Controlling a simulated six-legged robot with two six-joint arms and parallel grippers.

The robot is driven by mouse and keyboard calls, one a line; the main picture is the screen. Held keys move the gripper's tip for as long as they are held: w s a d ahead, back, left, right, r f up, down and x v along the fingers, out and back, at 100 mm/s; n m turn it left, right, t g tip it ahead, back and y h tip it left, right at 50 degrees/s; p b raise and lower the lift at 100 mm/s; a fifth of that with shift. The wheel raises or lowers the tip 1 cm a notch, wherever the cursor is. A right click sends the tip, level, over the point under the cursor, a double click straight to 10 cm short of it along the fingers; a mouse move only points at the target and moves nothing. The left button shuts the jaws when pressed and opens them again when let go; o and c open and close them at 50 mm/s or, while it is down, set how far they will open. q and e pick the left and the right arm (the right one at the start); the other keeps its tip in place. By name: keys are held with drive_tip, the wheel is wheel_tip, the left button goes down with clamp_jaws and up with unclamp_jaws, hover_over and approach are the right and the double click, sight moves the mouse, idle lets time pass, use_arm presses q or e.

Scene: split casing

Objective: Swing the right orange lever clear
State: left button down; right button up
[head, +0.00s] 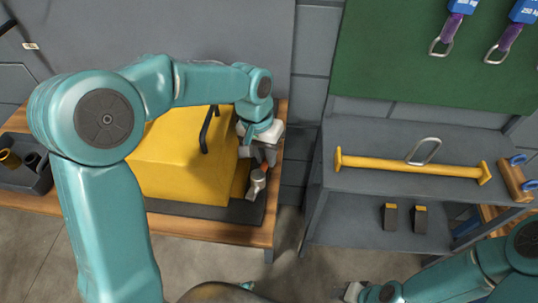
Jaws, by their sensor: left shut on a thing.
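The yellow casing (180,165) stands on a dark base plate (235,212) on the wooden bench, with a black handle (207,130) on it. My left arm reaches over the casing from the left. My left gripper (262,160) is at the casing's right side, shut on the right orange lever (264,170), of which only a small orange bit shows. A grey metal cylinder (257,182) sits just below the fingers. The rest of the lever is hidden by the gripper. My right gripper (352,292) is low at the bottom edge, away from the casing; its jaws are unclear.
A grey shelf rack (350,135) stands to the right across a floor gap, with a yellow bar (405,165) and a metal ring (424,150). Two dark blocks (390,216) are on its lower shelf. A dark tray (35,178) is at the bench's left.

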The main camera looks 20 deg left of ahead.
use_arm(q)
drive_tip(key=shift+w+a+r+n, duration=0.1)
drive_tip(key=shift+a+n, duration=0.1)
drive_tip(key=shift+n, duration=0.1)
idle(0.4)
drive_tip(key=c, duration=1)
unclamp_jaws()
drive_tip(key=r, duration=0.5)
drive_tip(key=a+r+p, duration=0.1)
drive_tip(key=r, duration=0.4)
drive_tip(key=a+r, duration=0.1)
drive_tip(key=r, duration=0.5)
drive_tip(key=shift+a+p, duration=0.25)
drive_tip(key=shift+p, duration=0.15)
